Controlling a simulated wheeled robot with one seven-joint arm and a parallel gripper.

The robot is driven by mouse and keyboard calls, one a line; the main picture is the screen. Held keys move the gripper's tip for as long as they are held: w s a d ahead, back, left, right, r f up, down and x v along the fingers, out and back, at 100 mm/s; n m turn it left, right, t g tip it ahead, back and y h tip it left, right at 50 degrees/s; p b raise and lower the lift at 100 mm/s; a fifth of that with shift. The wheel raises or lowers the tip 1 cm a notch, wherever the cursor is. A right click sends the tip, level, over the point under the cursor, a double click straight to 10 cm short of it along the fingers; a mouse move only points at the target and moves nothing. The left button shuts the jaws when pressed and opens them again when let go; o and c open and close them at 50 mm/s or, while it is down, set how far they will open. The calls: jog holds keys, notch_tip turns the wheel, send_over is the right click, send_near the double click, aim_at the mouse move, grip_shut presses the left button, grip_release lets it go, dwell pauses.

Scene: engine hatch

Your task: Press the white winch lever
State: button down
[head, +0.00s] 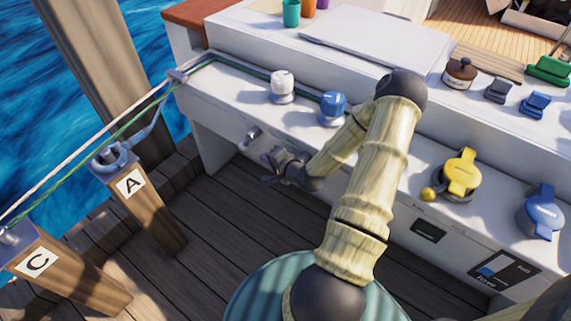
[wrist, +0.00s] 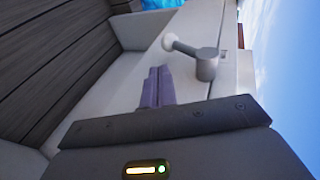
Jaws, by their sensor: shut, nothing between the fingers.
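The white winch lever (head: 250,137) sticks out from the front face of the white console, below the white winch (head: 282,87). In the wrist view the lever shows a pale round knob (wrist: 169,42) on a short arm from a grey hub (wrist: 207,64). My gripper (head: 273,162) is in front of the console, a little right of and below the lever in the head view. In the wrist view its shut, empty fingers (wrist: 156,86) point toward the lever, with a visible gap before the knob.
A blue winch (head: 332,108) stands right of the white one, close to my arm. A green rope (head: 230,65) runs along the console top. Yellow (head: 462,174) and blue (head: 541,212) fittings sit further right.

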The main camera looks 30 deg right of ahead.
jog(key=p+v, duration=0.2)
jog(key=v, duration=0.8)
jog(key=shift+s, duration=0.25)
jog(key=shift+r, duration=0.1)
